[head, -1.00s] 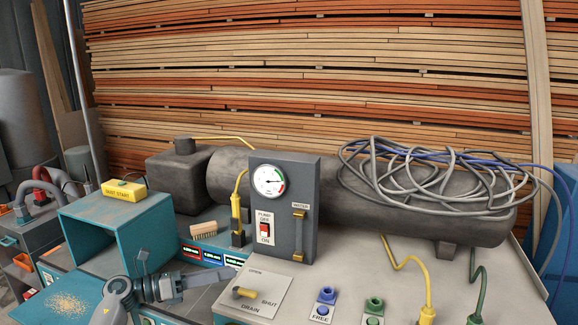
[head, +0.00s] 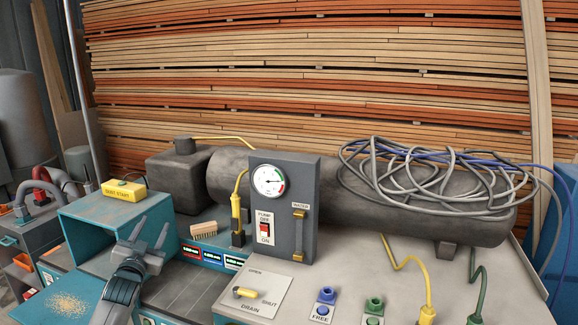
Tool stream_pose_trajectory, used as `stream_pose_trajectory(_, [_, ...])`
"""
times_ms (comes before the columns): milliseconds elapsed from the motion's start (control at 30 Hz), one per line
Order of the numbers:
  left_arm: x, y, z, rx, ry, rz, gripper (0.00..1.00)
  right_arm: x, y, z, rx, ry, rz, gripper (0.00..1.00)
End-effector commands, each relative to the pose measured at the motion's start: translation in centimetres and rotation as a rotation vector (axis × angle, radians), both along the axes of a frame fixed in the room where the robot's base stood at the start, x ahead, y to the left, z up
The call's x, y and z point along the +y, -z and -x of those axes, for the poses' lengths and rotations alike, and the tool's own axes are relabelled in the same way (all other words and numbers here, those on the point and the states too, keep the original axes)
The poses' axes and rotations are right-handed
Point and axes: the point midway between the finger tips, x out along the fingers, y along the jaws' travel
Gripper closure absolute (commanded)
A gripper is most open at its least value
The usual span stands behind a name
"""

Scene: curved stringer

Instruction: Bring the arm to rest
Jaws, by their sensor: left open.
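My left gripper (head: 151,231) is at the lower left, in front of the open teal box (head: 82,226). Its two fingers point up and away from me, spread apart with nothing between them. It overlaps the box's right side in the picture; I cannot tell whether it touches it. My left arm comes up from the bottom edge behind it. My right gripper is not in view.
A grey pump panel (head: 296,170) with a gauge and switch stands mid-scene. The drain plate (head: 262,280) with a yellow lever lies right of my gripper. A brush (head: 204,234) lies behind. Tangled cables (head: 400,175) lie on the dark tank.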

Motion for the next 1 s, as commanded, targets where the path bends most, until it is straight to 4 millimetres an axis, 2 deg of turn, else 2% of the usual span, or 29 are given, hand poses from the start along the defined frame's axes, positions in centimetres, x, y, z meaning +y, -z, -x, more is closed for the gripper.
stream_pose_trajectory(67, [0.1, 2.3, 0.0, 0.059, 0.0, 0.077, 0.56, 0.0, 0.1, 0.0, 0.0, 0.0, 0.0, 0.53])
stream_pose_trajectory(267, [-0.4, 9.1, 1.0, 0.143, -0.005, 0.079, 0.56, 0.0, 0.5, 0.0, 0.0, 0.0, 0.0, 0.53])
stream_pose_trajectory(467, [-1.0, 17.7, 3.0, 0.257, -0.011, 0.092, 0.56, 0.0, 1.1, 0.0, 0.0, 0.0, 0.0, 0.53])
stream_pose_trajectory(600, [-1.7, 25.2, 5.5, 0.358, -0.017, 0.107, 0.56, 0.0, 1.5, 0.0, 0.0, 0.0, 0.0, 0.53])
stream_pose_trajectory(767, [-2.6, 33.6, 9.2, 0.474, -0.022, 0.121, 0.56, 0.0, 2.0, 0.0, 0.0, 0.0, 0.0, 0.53])
stream_pose_trajectory(800, [-2.8, 35.6, 10.3, 0.505, -0.025, 0.124, 0.56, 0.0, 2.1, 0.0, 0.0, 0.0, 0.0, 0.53])
stream_pose_trajectory(1000, [-4.0, 45.3, 16.3, 0.649, -0.033, 0.14, 0.56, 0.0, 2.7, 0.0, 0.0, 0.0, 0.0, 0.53])
